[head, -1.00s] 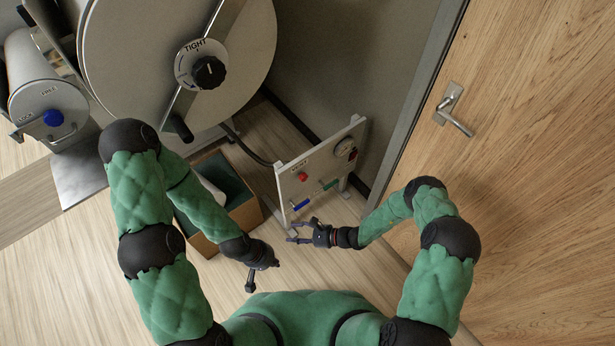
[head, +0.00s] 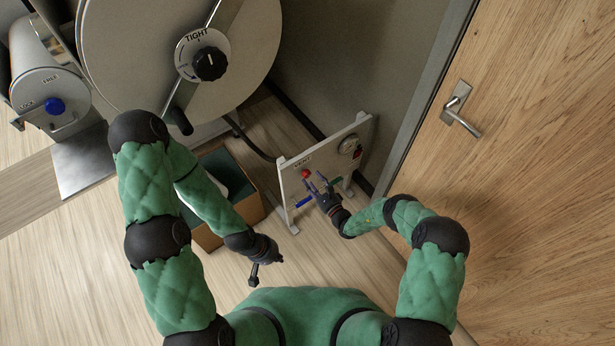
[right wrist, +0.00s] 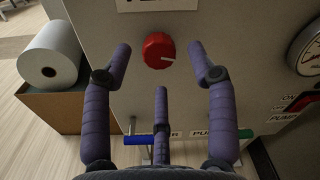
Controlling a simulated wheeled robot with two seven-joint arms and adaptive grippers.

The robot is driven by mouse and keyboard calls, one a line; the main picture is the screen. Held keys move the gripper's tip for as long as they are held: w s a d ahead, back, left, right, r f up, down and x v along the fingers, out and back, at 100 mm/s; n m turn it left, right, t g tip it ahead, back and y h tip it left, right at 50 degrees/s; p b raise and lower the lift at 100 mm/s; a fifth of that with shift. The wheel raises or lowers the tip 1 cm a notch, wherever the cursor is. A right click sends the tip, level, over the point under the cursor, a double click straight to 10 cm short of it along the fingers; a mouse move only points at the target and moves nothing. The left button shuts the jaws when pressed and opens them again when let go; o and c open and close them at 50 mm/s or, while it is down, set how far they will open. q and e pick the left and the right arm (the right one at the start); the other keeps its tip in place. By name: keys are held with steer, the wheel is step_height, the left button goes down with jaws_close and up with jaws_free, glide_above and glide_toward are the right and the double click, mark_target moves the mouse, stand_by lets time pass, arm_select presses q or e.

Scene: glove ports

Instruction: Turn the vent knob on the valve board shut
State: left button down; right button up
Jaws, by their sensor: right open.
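The valve board (head: 290,187) stands upright on feet on the floor. Its red vent knob (head: 306,173) sits under a VENT label near the upper left. My right gripper (head: 317,184) is open just in front of the board. In the right wrist view its fingers (right wrist: 160,62) spread to either side of the knob, apart from it. My left gripper (head: 260,268) hangs low left of the board, away from it; its finger state is unclear.
The board also carries a blue lever (right wrist: 138,140), a green lever (right wrist: 245,134), a gauge (head: 349,145) and a red switch (right wrist: 300,102). A box (head: 250,208) with a white roll (right wrist: 48,56) stands to the left. A large round door (head: 130,60) and a wooden door (head: 530,150) flank the area.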

mark_target(308, 176)
steer(key=shift+b+x, duration=0.4)
steer(key=shift+x, duration=1.65)
